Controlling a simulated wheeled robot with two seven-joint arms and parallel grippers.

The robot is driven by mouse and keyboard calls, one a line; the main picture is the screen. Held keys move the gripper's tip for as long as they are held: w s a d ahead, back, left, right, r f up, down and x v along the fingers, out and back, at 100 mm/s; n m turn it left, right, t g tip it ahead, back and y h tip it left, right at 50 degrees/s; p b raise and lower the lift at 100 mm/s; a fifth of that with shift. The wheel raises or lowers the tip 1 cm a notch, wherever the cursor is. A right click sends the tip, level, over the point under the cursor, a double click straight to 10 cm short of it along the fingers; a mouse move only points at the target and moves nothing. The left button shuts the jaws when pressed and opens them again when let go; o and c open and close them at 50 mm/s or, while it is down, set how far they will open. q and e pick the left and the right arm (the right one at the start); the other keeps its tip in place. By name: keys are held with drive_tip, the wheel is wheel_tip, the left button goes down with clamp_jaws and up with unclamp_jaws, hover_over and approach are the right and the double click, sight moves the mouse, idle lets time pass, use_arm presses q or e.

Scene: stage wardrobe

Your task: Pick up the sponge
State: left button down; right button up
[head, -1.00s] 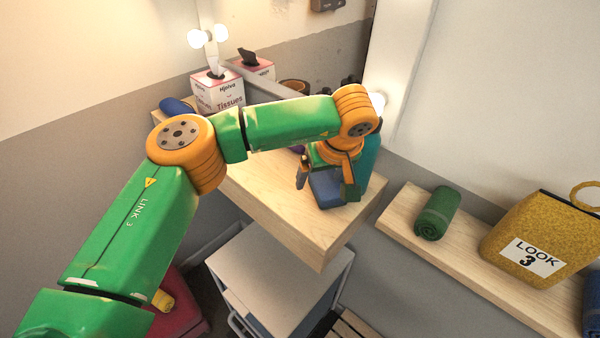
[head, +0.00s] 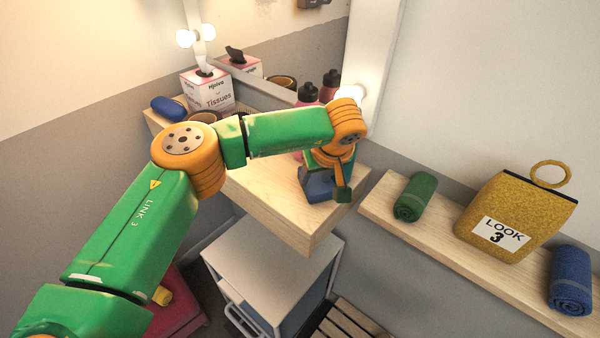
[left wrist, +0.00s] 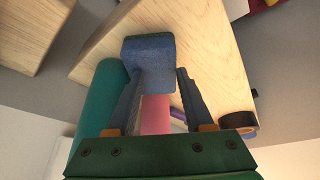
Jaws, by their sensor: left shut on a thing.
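The sponge is a blue block (head: 317,184) at the front end of the wooden shelf, under my left arm. In the left wrist view the blue block (left wrist: 148,52) sits at the fingertips. My left gripper (head: 325,182) points down at the shelf and is shut on the sponge. Its two dark fingers show in the left wrist view (left wrist: 157,85), one at each side. Whether the sponge touches the shelf I cannot tell. My right gripper is in neither view.
A teal cylinder (left wrist: 104,95) stands close beside the fingers. A tissue box (head: 208,92) and a blue rounded thing (head: 168,108) are farther back. A second shelf holds a green roll (head: 415,197), a yellow bag (head: 515,215) and a blue roll (head: 571,280).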

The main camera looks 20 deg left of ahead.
use_arm(q)
drive_tip(key=shift+s+d+f+g, duration=0.15)
drive_tip(key=shift+s+f+g, duration=0.15)
drive_tip(key=shift+s+f, duration=0.15)
drive_tip(key=r, duration=0.1)
drive_tip(key=r+b, duration=0.1)
drive_tip(key=shift+d+r, duration=0.2)
drive_tip(key=shift+r, duration=0.1)
drive_tip(key=s+d+r+b, duration=0.3)
drive_tip(key=s+d+r, duration=0.3)
drive_tip(key=s+r, duration=0.4)
drive_tip(key=shift+s, duration=1.1)
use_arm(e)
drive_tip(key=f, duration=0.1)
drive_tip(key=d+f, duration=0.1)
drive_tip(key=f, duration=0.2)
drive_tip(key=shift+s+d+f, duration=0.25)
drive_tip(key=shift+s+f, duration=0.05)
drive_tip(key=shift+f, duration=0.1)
use_arm(q)
drive_tip(key=c, duration=1.6)
unclamp_jaws()
drive_tip(key=shift+d, duration=0.2)
drive_tip(key=shift+c, duration=1.6)
unclamp_jaws()
drive_tip(key=shift+s+d, duration=0.25)
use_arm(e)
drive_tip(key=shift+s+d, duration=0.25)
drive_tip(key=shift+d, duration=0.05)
